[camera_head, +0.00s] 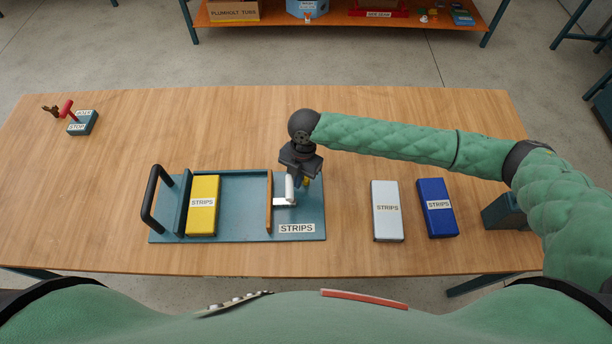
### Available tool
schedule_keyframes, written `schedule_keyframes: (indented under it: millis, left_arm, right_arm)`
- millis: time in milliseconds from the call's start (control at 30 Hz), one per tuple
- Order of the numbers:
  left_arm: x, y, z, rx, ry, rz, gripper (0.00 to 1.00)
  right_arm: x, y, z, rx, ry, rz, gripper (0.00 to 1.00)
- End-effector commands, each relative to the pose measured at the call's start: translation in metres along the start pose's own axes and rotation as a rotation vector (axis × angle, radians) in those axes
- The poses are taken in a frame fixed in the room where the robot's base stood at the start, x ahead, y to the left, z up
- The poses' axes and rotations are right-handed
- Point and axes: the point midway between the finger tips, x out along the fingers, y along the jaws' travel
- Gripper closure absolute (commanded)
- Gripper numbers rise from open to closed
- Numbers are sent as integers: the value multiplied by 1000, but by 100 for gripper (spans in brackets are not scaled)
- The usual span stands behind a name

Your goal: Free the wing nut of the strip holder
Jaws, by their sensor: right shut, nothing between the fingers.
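The teal strip holder (240,179) lies on the table, with a black handle at its left end and a STRIPS label at its lower right. A yellow STRIPS pack (204,191) lies in it, against the left plate. A wooden bar (269,202) stands across it, with a white fitting (284,202) to its right. My right gripper (303,180) is shut and points down over the holder's right part, close to the white fitting. A small yellow part shows beside the fingertips; I cannot tell whether it is the wing nut. My left gripper is out of view.
A white STRIPS pack (387,211) and a blue STRIPS pack (437,208) lie to the right of the holder. A small teal box (83,123) with a red-handled tool sits at the far left. The table's back middle is clear.

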Motion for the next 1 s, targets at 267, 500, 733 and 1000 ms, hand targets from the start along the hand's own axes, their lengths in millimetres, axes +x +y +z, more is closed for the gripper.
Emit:
schedule_keyframes:
  millis: [267,500,733,1000]
  left_arm:
    - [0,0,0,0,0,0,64]
    - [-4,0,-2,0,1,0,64]
    - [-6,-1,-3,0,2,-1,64]
    - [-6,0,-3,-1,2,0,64]
  right_arm:
    - [0,0,0,0,0,0,100]
    - [-1,-5,-1,0,0,-1,100]
    - [0,-8,-1,0,0,-1,100]
    - [0,-8,-1,0,0,0,100]
